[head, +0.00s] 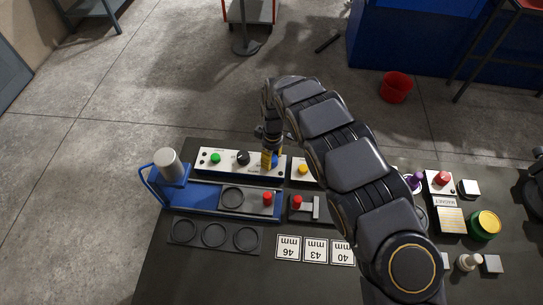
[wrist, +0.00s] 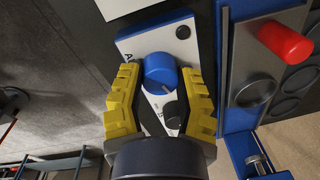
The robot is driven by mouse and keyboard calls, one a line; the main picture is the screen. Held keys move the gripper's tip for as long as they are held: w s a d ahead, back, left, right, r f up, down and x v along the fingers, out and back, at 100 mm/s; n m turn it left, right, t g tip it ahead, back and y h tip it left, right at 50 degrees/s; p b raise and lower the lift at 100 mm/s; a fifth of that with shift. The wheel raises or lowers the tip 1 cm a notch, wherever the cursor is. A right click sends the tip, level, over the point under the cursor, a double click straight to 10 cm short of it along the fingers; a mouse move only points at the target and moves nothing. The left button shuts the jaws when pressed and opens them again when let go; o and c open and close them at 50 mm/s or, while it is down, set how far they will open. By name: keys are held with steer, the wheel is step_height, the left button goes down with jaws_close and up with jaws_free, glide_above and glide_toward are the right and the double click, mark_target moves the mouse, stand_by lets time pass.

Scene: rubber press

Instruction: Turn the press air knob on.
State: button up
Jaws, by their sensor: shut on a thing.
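The press air knob is a round blue knob (wrist: 160,72) on a white panel (wrist: 185,45), beside a printed label of which only the letter A is clear. My gripper (wrist: 160,78) has yellow ribbed fingers, one on each side of the blue knob, and is shut on it. In the head view my gripper (head: 268,158) reaches down to the right end of the white panel (head: 228,170) and covers most of the blue knob. A black knob (head: 243,158) and a green button (head: 215,158) sit to the left on the same panel. The knob's exact on or off position cannot be read.
The blue press base (head: 207,197) with a grey cylinder (head: 168,164) lies in front of the panel. A red-topped handle (head: 267,198) stands close by. A yellow button (head: 303,169) is just right of my gripper. Number cards (head: 315,250) lie nearer the front.

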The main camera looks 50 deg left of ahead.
steer(key=m, duration=0.3)
steer(key=shift+f+m, duration=0.1)
steer(key=shift+m, duration=0.3)
steer(key=m, duration=0.3)
steer(key=shift+m, duration=0.3)
steer(key=m, duration=0.6)
steer(key=shift+d+m+y, duration=0.1)
steer(key=shift+m+y, duration=0.2)
steer(key=o, duration=1.1)
steer(key=shift+r, duration=0.2)
